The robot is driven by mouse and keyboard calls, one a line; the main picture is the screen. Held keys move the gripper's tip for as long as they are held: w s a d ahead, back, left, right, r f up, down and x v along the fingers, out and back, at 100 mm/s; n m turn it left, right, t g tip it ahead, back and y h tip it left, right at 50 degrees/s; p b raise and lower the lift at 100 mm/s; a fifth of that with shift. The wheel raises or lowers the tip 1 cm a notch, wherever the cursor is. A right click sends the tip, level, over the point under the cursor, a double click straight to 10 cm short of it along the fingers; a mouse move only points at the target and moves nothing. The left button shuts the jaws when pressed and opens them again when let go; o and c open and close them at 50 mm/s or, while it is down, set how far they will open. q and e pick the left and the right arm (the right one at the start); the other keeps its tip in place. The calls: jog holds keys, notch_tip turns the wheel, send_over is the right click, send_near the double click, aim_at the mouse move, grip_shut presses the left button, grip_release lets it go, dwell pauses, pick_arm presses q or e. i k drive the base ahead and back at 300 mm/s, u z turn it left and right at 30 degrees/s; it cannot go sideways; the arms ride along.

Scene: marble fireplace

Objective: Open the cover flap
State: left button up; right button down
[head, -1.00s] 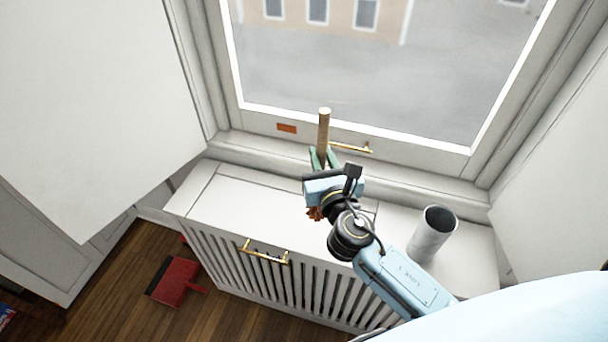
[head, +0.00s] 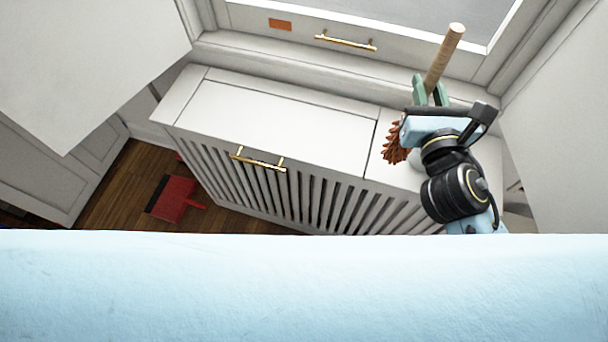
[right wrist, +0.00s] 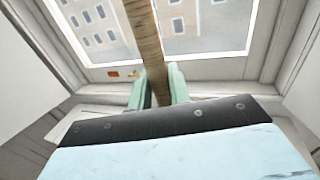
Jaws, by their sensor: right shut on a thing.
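The white slatted cover under the window has a flat top panel, the cover flap (head: 280,115), which lies closed and flush. A brass handle (head: 258,162) is at its front edge. My right gripper (head: 431,92) is shut on the wooden handle of a brush (head: 444,58), above the right end of the cover top. Its brown bristles (head: 394,145) show below and left of the gripper. In the right wrist view the handle (right wrist: 147,40) stands between the green fingers (right wrist: 158,88). My left gripper is not in view.
A red dustpan (head: 174,198) lies on the wooden floor (head: 128,185) left of the cover. The window has a brass handle (head: 345,41) on its lower frame. White shutters stand on both sides. The flap's top is clear. My light-blue body hides the bottom.

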aim_at(327, 139)
jog(key=z, duration=1.35)
jog(key=k, duration=1.5)
jog(key=u, duration=1.8)
jog(key=i, duration=0.5)
jog(key=u, duration=0.05)
